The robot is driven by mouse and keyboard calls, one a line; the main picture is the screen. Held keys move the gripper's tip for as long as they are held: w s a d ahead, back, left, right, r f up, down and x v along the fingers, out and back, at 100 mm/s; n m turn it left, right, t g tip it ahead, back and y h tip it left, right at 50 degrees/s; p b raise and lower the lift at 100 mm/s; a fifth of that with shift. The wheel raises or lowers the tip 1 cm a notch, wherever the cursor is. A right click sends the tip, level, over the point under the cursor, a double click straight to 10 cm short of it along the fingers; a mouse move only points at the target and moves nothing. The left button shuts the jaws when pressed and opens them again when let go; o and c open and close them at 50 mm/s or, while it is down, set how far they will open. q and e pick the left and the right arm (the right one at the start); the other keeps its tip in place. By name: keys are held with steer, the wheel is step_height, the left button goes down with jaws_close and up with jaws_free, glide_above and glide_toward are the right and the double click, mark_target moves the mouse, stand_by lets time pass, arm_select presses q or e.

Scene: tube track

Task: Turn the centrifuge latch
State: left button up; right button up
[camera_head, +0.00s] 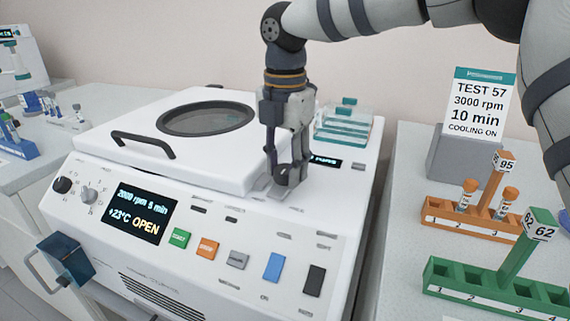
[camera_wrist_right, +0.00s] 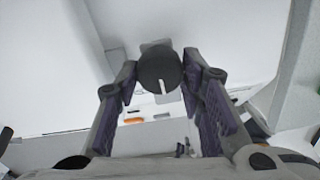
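The centrifuge (camera_head: 125,178) is a white machine with a lid (camera_head: 180,165) that lies down and has a round dark window. Its display reads 2000 rpm, 5 min, +23°C, OPEN. The latch (camera_wrist_right: 158,70) is a dark round knob with a white line, which points down in the right wrist view. In the head view it is mostly hidden by my right gripper (camera_head: 289,178), at the lid's front right corner. My right gripper's fingertips (camera_wrist_right: 160,66) are on either side of the latch and seem to touch it. My left gripper is out of view.
Coloured buttons, such as the green one (camera_head: 180,238), and a blue one (camera_head: 274,267), line the front panel. A sign (camera_head: 478,103) reads TEST 57, 3000 rpm, 10 min, COOLING ON. An orange rack (camera_head: 470,222) with tubes and a green rack (camera_head: 495,285) stand at right.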

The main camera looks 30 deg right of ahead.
steer(key=m, duration=0.2)
steer(key=shift+r+m+p, duration=0.15)
steer(key=shift+m+p, duration=0.25)
steer(key=m, duration=1.1)
steer(key=shift+w, duration=0.1)
steer(key=shift+f+m, duration=0.2)
steer(key=shift+m, duration=1.8)
steer(key=o, duration=1.1)
steer(key=shift+o, duration=0.2)
